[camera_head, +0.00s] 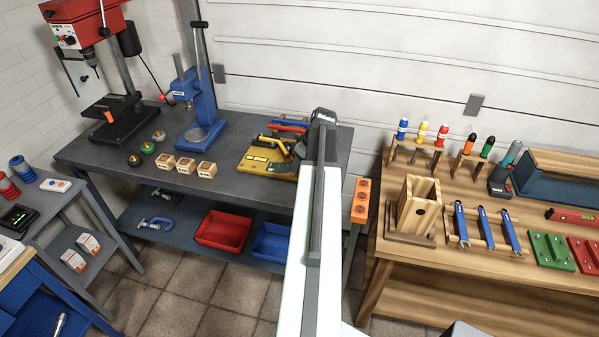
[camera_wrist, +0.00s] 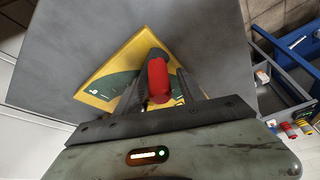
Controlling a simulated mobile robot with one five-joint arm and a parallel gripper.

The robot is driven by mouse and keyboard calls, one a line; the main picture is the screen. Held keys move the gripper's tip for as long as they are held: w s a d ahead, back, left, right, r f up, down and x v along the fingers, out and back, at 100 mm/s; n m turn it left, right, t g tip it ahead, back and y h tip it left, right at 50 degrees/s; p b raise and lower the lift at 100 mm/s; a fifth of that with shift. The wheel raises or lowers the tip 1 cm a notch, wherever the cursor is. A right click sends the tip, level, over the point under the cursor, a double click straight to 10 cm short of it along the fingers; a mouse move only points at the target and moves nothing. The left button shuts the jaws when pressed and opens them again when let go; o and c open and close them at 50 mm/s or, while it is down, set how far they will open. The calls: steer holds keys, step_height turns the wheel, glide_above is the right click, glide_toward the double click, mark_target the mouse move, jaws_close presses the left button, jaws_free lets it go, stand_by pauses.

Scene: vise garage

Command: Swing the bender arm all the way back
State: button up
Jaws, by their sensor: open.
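The bender is a yellow plate with a dark green scale, seen at an angle in the wrist view (camera_wrist: 112,73). A red grip (camera_wrist: 157,80), likely the end of the bender arm, rises over the plate. My gripper (camera_wrist: 162,88) is open, with one dark finger on each side of the red grip. I cannot tell whether the fingers touch it. In the head view the yellow bender (camera_head: 262,160) sits on the grey bench, its right side hidden by my arm. My gripper's fingers cannot be made out there.
Wooden blocks (camera_head: 186,165) and a blue press (camera_head: 197,112) stand on the grey bench (camera_head: 128,176) left of the bender. Red and blue bars (camera_head: 289,126) lie behind it. An orange power strip (camera_head: 360,201) is at the right, beside the wooden workbench (camera_head: 385,252).

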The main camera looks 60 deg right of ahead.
steer(key=shift+f, duration=0.1)
steer(key=shift+c, duration=0.4)
jaws_close()
stand_by(0.9)
